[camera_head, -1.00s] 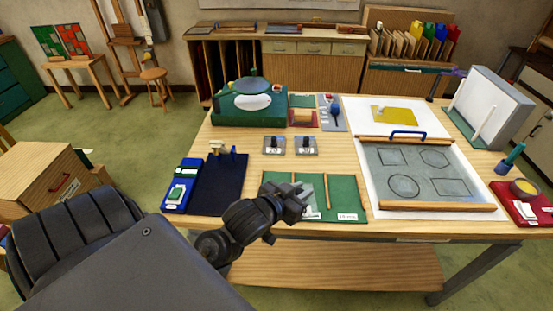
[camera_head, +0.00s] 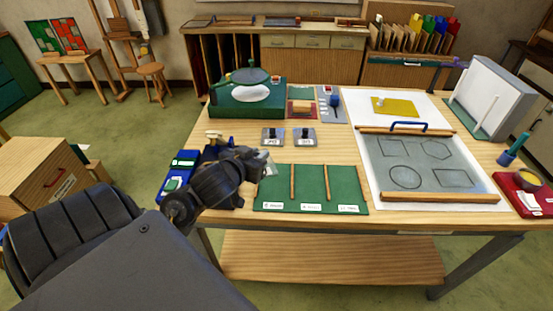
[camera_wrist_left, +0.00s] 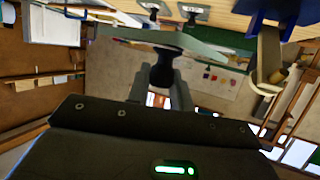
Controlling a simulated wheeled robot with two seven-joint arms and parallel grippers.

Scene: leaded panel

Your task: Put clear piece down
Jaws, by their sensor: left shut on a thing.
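My left gripper (camera_head: 264,166) is above the table, between the dark navy mat and the left end of the green sorting mat (camera_head: 342,187). In the left wrist view, my left gripper (camera_wrist_left: 162,90) is shut on a dark knob under the clear piece (camera_wrist_left: 205,48), a pale glassy plate. In the head view only a small pale edge of the clear piece (camera_head: 271,169) shows at the fingertips. The green mat has wooden strips dividing it and white labels along its front; its sections look empty. My right gripper is out of view.
A blue tray (camera_head: 168,186) lies to the left, partly behind my arm. Two grey blocks with dark knobs (camera_head: 273,137) stand behind the green mat. A green grinder-like station (camera_head: 225,108) is at the back. The drawing board (camera_head: 425,150) with outlined shapes lies to the right.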

